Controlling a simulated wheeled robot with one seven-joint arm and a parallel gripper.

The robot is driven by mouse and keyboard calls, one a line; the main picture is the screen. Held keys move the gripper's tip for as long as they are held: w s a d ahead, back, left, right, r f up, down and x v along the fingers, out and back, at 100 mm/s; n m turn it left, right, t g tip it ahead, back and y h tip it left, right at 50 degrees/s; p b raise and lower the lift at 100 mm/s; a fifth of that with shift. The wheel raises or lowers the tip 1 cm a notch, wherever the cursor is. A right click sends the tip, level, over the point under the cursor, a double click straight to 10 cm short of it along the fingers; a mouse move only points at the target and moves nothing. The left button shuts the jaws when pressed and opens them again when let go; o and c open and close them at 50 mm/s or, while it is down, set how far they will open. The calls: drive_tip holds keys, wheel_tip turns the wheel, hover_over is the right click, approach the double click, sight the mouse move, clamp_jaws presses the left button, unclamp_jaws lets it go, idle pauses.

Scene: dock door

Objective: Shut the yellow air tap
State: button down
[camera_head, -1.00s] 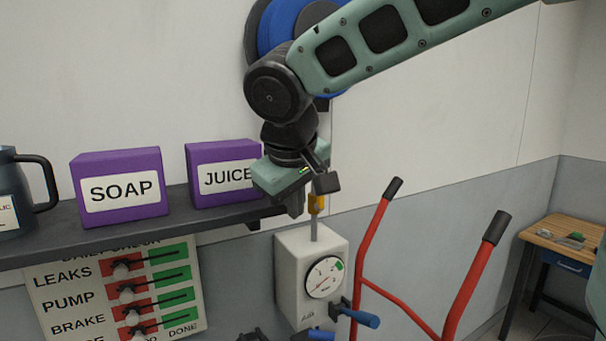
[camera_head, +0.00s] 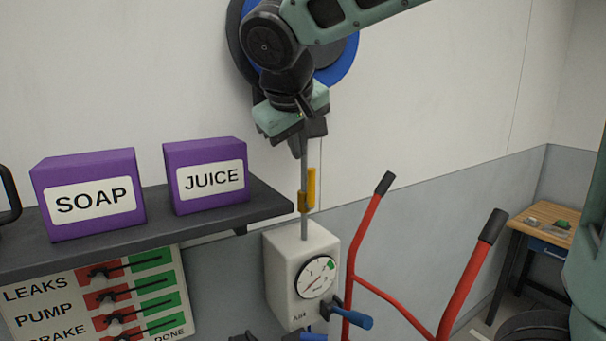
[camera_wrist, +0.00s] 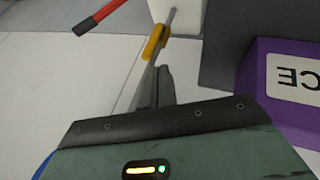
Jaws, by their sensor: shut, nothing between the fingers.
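The yellow air tap (camera_head: 308,190) sits on a thin grey vertical pipe above a pale box (camera_head: 290,285) with a round gauge (camera_head: 317,278). Its yellow handle stands upright, alongside the pipe. In the wrist view the tap (camera_wrist: 155,42) shows beyond the fingers. My gripper (camera_head: 298,152) is shut and empty, pointing down just above the tap and close to the pipe. There is a small gap between the fingertips and the tap in the head view. In the wrist view my gripper (camera_wrist: 155,85) partly hides the pipe.
A dark shelf (camera_head: 245,213) at left holds purple SOAP (camera_head: 88,195) and JUICE (camera_head: 207,176) boxes. A check board (camera_head: 95,295) hangs below it. Red handles (camera_head: 465,285) rise at right. A blue lever (camera_head: 350,317) sticks out of the gauge box. A blue reel (camera_head: 345,62) hangs behind my arm.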

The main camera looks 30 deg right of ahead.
sight(311, 188)
drive_tip(key=p+x, duration=0.3)
drive_tip(key=x, duration=0.7)
idle(0.6)
